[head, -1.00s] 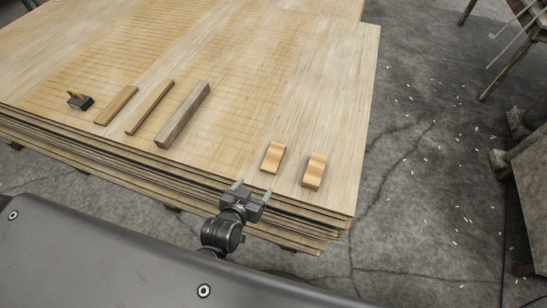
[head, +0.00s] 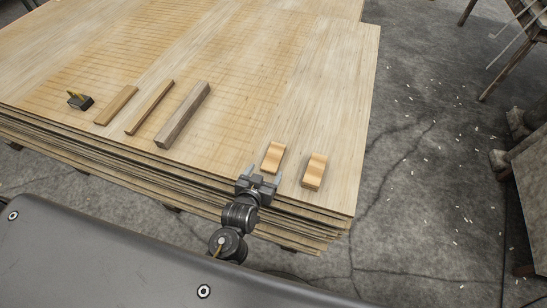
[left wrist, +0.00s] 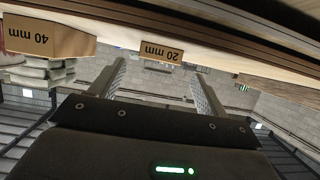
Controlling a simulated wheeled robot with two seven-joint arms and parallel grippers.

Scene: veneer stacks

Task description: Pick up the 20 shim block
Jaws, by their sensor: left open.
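The 20 shim block (head: 273,157) is a small pale wooden block lying near the front edge of the veneer stack. In the left wrist view, which appears upside down, its end face reads "20 mm" (left wrist: 162,51). A thicker block (head: 314,170) lies to its right; it reads "40 mm" (left wrist: 48,38) in the left wrist view. My left gripper (head: 262,174) is open and empty at the stack's front edge, just in front of the 20 block. In the left wrist view the 20 block shows between the fingers, beyond their tips. My right gripper is out of view.
The veneer stack (head: 235,80) has clear surface behind the blocks. To the left lie two thin wooden strips (head: 116,105) (head: 150,107), a thicker grey-brown bar (head: 183,115) and a small black item with a yellow part (head: 79,100). Concrete floor (head: 430,170) lies to the right.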

